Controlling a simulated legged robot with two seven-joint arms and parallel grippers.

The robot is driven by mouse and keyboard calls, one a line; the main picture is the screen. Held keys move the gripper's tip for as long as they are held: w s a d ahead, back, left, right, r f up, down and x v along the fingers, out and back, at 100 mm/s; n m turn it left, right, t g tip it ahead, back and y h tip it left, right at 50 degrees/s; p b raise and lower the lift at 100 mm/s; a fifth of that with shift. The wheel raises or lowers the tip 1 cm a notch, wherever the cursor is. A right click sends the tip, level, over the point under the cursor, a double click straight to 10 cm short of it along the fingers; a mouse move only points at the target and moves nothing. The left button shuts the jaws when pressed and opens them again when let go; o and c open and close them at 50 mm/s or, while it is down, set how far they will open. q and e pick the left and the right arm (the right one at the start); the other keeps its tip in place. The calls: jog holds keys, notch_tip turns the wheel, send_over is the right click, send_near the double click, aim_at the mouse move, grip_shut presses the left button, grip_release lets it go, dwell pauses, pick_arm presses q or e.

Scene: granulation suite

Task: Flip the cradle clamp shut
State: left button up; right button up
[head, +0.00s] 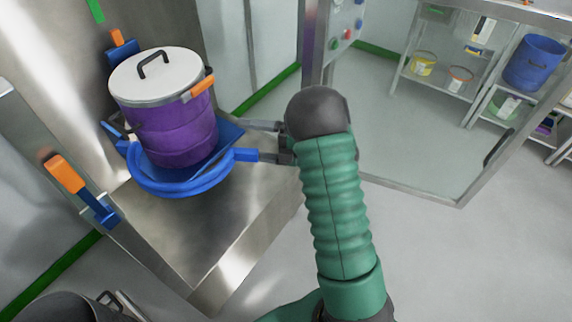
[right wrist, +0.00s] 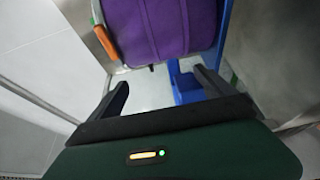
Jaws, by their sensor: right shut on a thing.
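A purple drum (head: 175,130) with a white lid (head: 155,73) stands upright in a blue cradle (head: 180,185) on a steel bench. A blue part, seemingly the cradle clamp (head: 231,131), sticks out on the cradle's right side. My right gripper (head: 250,141) reaches in from the right, its fingers on either side of this part and shut on it. In the right wrist view, blue parts (right wrist: 186,82) show close to the right finger, with the purple drum (right wrist: 165,25) ahead. The exact contact is unclear. My left gripper is not in view.
An orange-handled blue lever (head: 68,175) is at the left, and another orange-tipped blue part (head: 120,47) is behind the drum. The steel bench (head: 200,240) is bare in front of the cradle. Shelves (head: 455,85) with tubs stand far right.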

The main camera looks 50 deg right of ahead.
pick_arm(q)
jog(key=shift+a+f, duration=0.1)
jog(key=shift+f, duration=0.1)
pick_arm(e)
jog(key=shift+s+d+r, duration=0.1)
jog(key=shift+s+r, duration=0.1)
jog(key=shift+s, duration=0.55)
jog(key=shift+s+r, duration=0.2)
jog(key=shift+s, duration=0.55)
pick_arm(q)
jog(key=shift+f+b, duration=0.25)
jog(key=shift+b, duration=0.2)
pick_arm(e)
jog(key=shift+s, duration=1.4)
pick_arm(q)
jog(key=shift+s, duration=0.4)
pick_arm(e)
jog(key=s, duration=0.3)
jog(key=c, duration=0.4)
pick_arm(q)
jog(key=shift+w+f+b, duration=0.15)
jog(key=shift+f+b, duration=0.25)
jog(key=shift+b, duration=0.15)
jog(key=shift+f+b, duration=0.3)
pick_arm(e)
jog(key=shift+s+f, duration=0.15)
jog(key=shift+s, duration=2)
